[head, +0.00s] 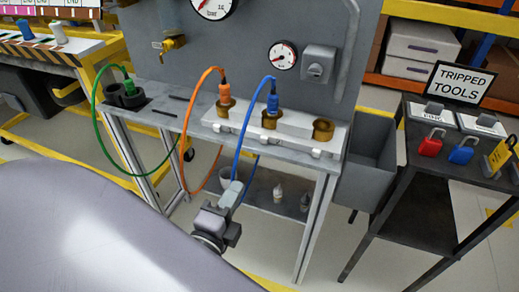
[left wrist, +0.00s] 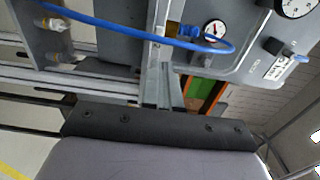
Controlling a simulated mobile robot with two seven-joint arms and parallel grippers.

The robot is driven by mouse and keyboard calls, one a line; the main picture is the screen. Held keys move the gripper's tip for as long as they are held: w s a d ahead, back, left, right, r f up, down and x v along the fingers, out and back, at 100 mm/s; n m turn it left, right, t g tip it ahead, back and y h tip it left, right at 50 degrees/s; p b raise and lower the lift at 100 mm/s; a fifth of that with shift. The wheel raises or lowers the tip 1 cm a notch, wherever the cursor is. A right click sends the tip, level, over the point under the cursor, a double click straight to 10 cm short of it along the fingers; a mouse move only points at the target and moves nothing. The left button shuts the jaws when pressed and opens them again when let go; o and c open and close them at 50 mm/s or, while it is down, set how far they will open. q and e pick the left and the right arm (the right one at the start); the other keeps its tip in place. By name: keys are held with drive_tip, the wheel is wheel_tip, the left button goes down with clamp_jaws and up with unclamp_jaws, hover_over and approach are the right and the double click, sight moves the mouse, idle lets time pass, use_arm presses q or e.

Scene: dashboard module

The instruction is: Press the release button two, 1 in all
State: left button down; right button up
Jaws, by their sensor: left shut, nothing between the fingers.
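A white manifold block (head: 285,127) on the bench holds three brass couplings in a row. An orange hose plug (head: 225,90) sits in the first coupling and a blue hose plug (head: 272,103) in the second. The third coupling (head: 323,129) is empty. Small light tabs, likely the release buttons, show along the block's front. The middle one (head: 265,141) is below the second coupling. My left gripper (head: 234,188) is shut and empty, below and in front of the bench edge, apart from the block. The blue hose passes close to its tips. My right gripper is out of view.
The blue hose (left wrist: 130,31) crosses the left wrist view. A green hose (head: 95,125) hangs at left. A grey bin (head: 369,165) stands right of the bench, beside a dark table (head: 462,167) with red and blue padlocks.

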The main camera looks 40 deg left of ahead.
sight(263, 142)
use_arm(q)
drive_tip(key=p+x, duration=0.3)
drive_tip(key=x, duration=1.1)
drive_tip(key=shift+a+f+p, duration=0.1)
drive_tip(key=shift+p, duration=0.2)
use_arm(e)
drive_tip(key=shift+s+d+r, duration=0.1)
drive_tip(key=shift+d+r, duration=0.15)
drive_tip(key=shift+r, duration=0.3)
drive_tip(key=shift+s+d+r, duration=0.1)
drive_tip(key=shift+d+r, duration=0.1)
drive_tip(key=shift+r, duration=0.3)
